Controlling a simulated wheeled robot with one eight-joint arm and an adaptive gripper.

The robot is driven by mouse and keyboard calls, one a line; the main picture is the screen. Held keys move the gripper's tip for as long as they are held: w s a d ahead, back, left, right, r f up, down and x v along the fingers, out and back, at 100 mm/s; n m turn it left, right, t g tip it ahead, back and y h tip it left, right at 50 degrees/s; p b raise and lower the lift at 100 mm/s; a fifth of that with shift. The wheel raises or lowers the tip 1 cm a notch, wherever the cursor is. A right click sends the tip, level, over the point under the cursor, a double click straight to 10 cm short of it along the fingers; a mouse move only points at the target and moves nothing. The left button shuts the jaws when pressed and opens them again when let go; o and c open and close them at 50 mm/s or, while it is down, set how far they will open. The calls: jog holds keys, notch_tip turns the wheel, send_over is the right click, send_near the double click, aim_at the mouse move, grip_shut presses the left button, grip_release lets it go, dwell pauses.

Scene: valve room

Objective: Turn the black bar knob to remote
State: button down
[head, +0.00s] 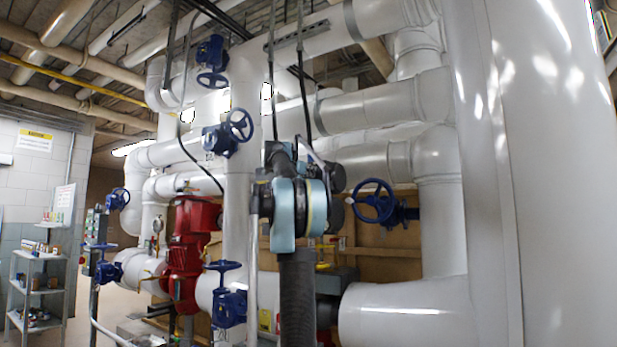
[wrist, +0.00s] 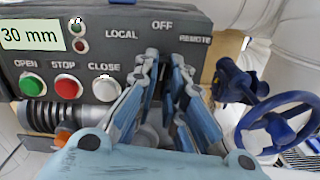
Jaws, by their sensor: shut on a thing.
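The grey control box (wrist: 120,22) fills the top of the wrist view, with the words LOCAL, OFF and REMOTE around the knob's place. My gripper (wrist: 165,68) is at the box front below OFF, its two blue-grey fingers close together and shut on the black bar knob. The fingers hide the knob almost wholly, so I cannot tell which way it points. In the head view my arm stands in the middle and the gripper's fingertips cannot be made out.
Green (wrist: 32,85), red (wrist: 67,87) and white (wrist: 105,88) buttons sit left of my fingers, beside a "30 mm" display (wrist: 32,35). A blue handwheel (wrist: 280,122) is close on the right. Large white pipes (head: 410,312) and a red valve (head: 188,255) crowd the head view.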

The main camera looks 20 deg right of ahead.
jog(key=shift+f+m, duration=0.15)
jog(key=shift+m, duration=4.75)
jog(key=c, duration=1.7)
grip_release()
jog(key=shift+s, duration=0.1)
jog(key=v, duration=1.2)
jog(key=shift+f, duration=0.1)
